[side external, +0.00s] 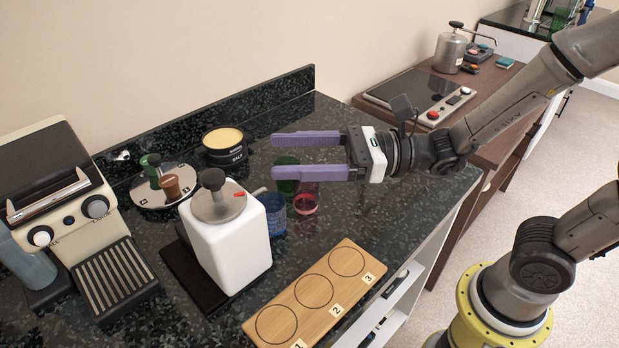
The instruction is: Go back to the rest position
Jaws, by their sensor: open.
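My gripper (273,156) has two purple fingers spread apart with nothing between them. It is held level above the dark speckled counter (380,225), pointing left in the side external view. Its fingers are above and in front of a green glass (287,180) and a red glass (306,203), partly hiding them. My arm reaches in from the right.
A white dispenser (228,250) stands left of a blue patterned cup (274,213). A wooden board (315,295) with numbered circles lies at the counter's front. A coffee machine (60,215), a round stand (150,200) and a black tin (225,150) stand further left.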

